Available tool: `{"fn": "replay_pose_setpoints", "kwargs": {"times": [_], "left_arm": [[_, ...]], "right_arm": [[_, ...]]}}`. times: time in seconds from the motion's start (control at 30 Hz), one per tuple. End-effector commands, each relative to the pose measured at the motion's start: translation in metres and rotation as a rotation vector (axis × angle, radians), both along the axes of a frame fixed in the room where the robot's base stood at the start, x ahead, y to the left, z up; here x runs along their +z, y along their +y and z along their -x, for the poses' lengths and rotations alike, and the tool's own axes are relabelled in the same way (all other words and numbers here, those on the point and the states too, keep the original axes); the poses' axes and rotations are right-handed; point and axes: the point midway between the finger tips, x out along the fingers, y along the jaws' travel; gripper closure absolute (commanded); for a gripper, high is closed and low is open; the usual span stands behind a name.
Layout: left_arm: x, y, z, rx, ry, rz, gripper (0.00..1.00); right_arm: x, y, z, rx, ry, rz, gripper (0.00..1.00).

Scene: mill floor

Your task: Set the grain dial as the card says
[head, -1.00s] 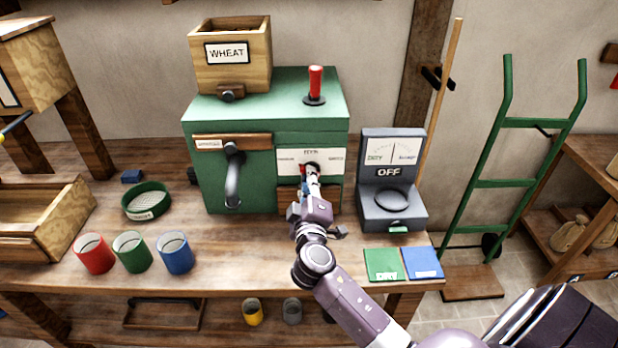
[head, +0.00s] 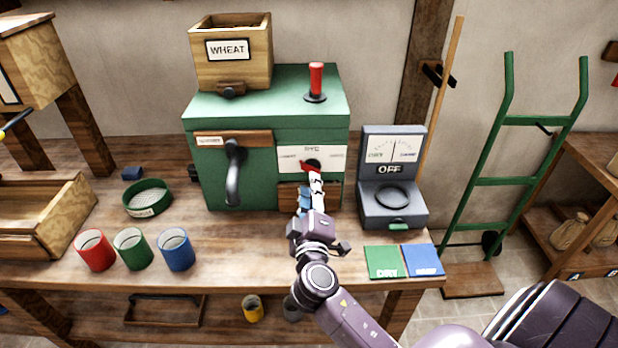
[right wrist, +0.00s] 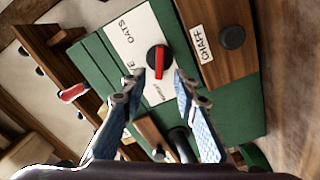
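The grain dial (head: 313,165) is a black round knob with a red pointer on a white plate (head: 335,157) on the green mill's front. Its pointer is turned to the left in the head view. RYE is printed above the knob; the right wrist view shows OATS on one side of the dial (right wrist: 159,62), and the other side label is partly hidden. A card reading WHEAT (head: 228,50) is on the wooden hopper. My right gripper (right wrist: 158,92) is open, its blue pads apart and empty, just in front of and below the knob. My left gripper is out of view.
A CHAFF drawer (right wrist: 215,48) lies under the dial. A black handle (head: 234,170) hangs left of it, and a red lever (head: 316,80) stands on top. A grey OFF meter (head: 392,205) stands to the right. Several cups and green and blue cards lie on the bench.

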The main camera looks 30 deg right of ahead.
Motion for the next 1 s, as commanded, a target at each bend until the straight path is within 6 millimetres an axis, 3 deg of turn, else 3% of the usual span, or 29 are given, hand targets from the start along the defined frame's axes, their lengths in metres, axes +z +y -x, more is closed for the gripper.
{"fn": "replay_pose_setpoints", "kwargs": {"times": [0.2,0.4,1.0], "left_arm": [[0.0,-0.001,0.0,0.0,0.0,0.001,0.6],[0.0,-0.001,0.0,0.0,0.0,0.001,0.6],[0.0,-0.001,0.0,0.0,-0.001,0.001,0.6]], "right_arm": [[-0.001,0.024,0.038,0.001,0.003,-0.002,0.72],[0.0,0.035,0.056,0.001,0.0,0.0,0.72],[0.0,0.037,0.059,0.002,0.0,0.001,0.72]]}}
